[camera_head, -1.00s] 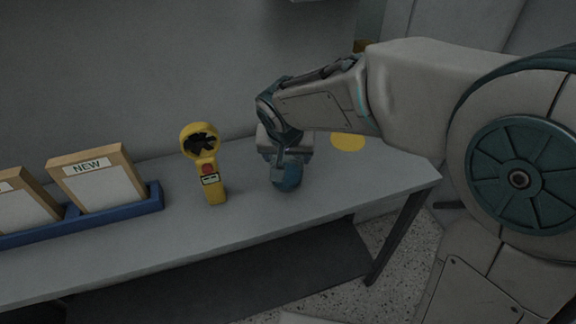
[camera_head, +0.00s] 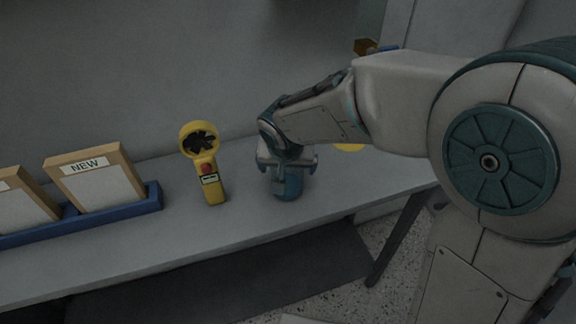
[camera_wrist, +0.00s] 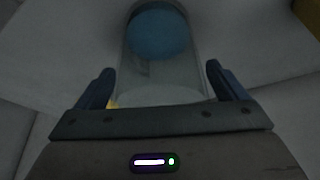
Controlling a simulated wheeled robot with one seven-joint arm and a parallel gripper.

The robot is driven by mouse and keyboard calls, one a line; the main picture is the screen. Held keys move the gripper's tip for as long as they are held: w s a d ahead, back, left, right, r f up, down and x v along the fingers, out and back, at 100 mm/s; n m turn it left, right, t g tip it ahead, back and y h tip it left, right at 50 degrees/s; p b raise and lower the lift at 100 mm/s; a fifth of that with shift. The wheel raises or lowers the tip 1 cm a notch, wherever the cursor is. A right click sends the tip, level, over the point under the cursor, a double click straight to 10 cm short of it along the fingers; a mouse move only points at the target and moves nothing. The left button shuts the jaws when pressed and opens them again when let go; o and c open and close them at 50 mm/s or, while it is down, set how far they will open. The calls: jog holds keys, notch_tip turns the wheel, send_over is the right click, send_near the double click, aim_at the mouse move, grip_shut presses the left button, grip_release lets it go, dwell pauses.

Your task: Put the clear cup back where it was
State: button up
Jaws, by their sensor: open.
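A clear cup (camera_wrist: 160,78) lies between the two fingers of my gripper (camera_wrist: 160,85) in the wrist view. The fingers are open, with a gap on each side of the cup. A blue rounded thing (camera_wrist: 158,30) shows at the far end of the cup; I cannot tell whether it is inside or beyond it. In the head view my gripper (camera_head: 287,166) is low over the right part of the grey table (camera_head: 235,225), by the blue thing (camera_head: 290,187). The cup's outline is hard to make out there.
A yellow handheld device with a round fan (camera_head: 204,165) stands left of my gripper. A blue rack (camera_head: 150,200) with framed cards, one marked NEW (camera_head: 90,180), is further left. A yellow disc (camera_head: 349,147) is partly hidden behind my arm. The front middle of the table is clear.

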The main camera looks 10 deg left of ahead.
jog(key=shift+r, duration=0.15)
jog(key=shift+r+p, duration=0.3)
jog(key=p+v, duration=0.1)
jog(key=v, duration=1)
jog(key=shift+s+d+r, duration=0.1)
jog(key=shift+s+r, duration=0.1)
jog(key=s+d+f, duration=0.1)
jog(key=s+d, duration=0.2)
jog(key=d, duration=0.5)
jog(key=s+d+f+m+g, duration=0.1)
jog(key=s+d+f, duration=0.1)
jog(key=d, duration=0.7)
jog(key=s+d+f+g, duration=0.1)
jog(key=s+d, duration=0.3)
jog(key=d, duration=0.4)
jog(key=shift+s+d+f+m, duration=0.15)
jog(key=shift+s+f+m, duration=0.25)
jog(key=shift+f, duration=0.1)
